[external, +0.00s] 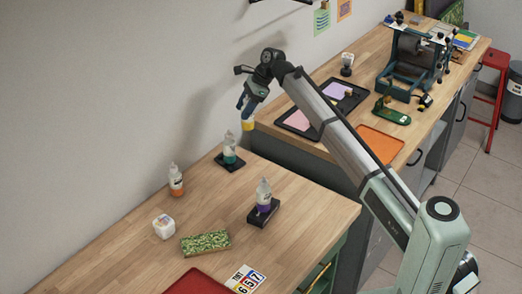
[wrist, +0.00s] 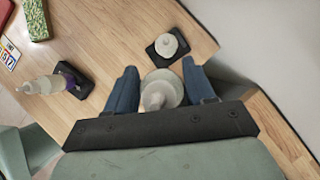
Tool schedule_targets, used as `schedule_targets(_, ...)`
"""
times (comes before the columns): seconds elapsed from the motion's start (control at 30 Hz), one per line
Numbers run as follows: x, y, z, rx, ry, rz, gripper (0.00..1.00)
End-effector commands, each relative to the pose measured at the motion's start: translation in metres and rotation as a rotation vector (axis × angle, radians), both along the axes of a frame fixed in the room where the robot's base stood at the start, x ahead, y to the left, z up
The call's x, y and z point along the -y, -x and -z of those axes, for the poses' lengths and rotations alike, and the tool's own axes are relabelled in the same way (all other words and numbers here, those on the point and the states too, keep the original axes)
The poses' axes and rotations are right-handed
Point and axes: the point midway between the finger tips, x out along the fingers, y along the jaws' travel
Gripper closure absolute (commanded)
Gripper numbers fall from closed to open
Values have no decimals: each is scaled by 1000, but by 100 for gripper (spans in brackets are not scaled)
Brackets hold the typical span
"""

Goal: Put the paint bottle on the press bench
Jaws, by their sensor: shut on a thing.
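My gripper (external: 247,112) is shut on a paint bottle with yellow at its base (external: 248,124). It holds the bottle upright in the air by the wall, near where the front table meets the press bench. In the wrist view the bottle's pale cap and shoulders (wrist: 161,92) show between the two blue fingers of the gripper (wrist: 162,88). The press bench (external: 318,76) is the wooden bench further back, bearing a dark green press (external: 408,65).
On the front table (external: 305,215) are teal (external: 229,149), purple (external: 263,196) and orange (external: 176,181) bottles, a white block (external: 164,227) and a green patterned box (external: 205,243). On the bench, black trays (external: 298,123) and an orange tray (external: 380,144) take up room.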

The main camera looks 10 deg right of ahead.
Motion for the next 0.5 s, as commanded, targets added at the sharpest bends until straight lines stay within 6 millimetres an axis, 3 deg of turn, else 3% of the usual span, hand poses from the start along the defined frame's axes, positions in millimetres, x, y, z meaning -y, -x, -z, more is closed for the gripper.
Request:
schedule_targets(0.03, 20, -15, 1, 0, 0, 30, 80)
schedule_targets(0.2, 82, -53, 5, 0, 0, 117, 80)
schedule_targets(0.5, 196, -107, 12, -1, 0, 267, 80)
